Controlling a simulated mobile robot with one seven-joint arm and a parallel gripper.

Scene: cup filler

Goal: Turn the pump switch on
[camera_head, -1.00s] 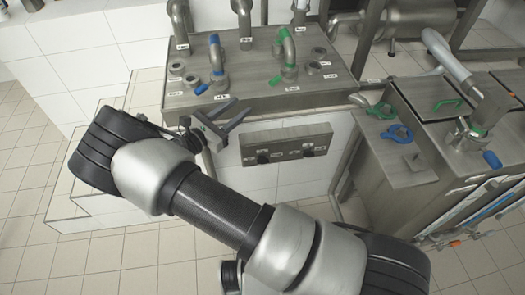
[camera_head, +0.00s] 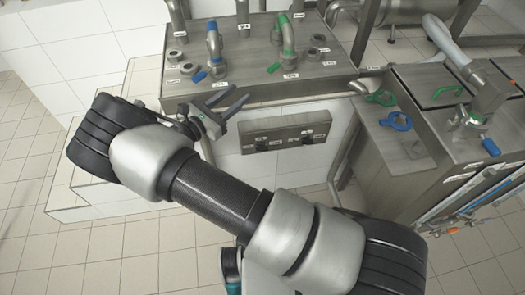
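A metal switch panel (camera_head: 284,132) is mounted on the white tiled front below the steel counter, with small labels and two dark knobs. The left knob (camera_head: 261,145) and the right knob (camera_head: 307,139) sit on its lower part. The labels are too small to read, so I cannot tell which knob is the pump switch or how it is set. My gripper (camera_head: 234,101) is open and empty, with its two fingers apart, up and left of the panel near the counter's front edge. It does not touch the knobs.
The steel counter (camera_head: 340,82) carries pipes with a blue-collared tap (camera_head: 214,48) and a green-collared tap (camera_head: 288,45). A steel tank unit (camera_head: 385,165) with blue and green handles stands at right. Tiled floor lies open at lower left.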

